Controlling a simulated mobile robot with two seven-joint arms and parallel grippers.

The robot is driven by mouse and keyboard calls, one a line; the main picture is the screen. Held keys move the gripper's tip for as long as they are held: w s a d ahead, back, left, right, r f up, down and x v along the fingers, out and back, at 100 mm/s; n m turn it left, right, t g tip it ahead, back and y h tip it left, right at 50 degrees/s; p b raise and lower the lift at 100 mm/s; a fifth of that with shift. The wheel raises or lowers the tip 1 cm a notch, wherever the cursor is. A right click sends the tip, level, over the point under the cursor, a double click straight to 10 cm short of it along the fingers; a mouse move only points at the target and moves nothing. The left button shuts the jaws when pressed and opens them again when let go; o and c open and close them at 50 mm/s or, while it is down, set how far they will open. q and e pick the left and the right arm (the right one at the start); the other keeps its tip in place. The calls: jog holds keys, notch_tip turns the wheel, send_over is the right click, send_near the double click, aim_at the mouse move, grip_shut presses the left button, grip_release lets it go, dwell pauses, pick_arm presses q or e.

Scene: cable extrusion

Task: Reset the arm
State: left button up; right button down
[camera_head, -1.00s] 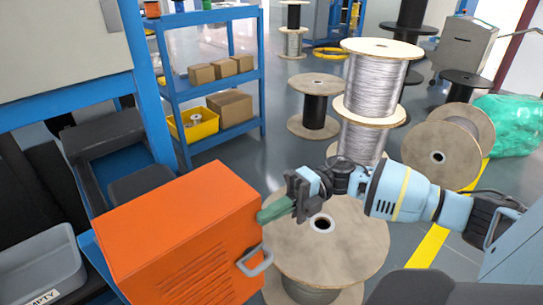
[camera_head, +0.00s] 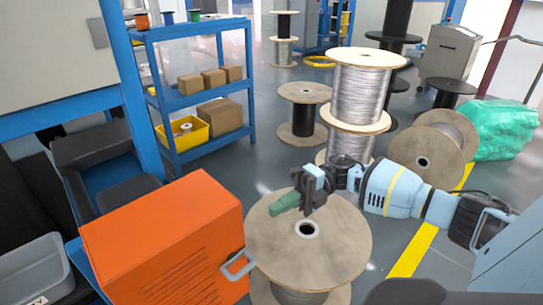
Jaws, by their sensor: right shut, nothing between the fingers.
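My right arm comes in from the right edge. Its gripper (camera_head: 292,205) is shut and empty, with its green fingers pointing left. It is in front of the large wooden cable spool (camera_head: 335,235) in the picture, and I cannot tell the height between them. An orange cabinet (camera_head: 165,240) with a grey handle (camera_head: 238,264) stands to the left of the gripper, and a gap shows between them. My left gripper does not show.
A blue shelf (camera_head: 190,90) with boxes and a yellow bin (camera_head: 182,132) stands at the back left. Several cable spools (camera_head: 358,95) stand behind my arm. A green wrapped bundle (camera_head: 503,130) lies at the right. Grey floor is open between shelf and spools.

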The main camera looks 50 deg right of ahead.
jog(key=shift+w+d, duration=0.2)
jog(key=shift+d, duration=0.45)
jog(key=shift+w+d, duration=0.15)
jog(key=shift+d, duration=0.5)
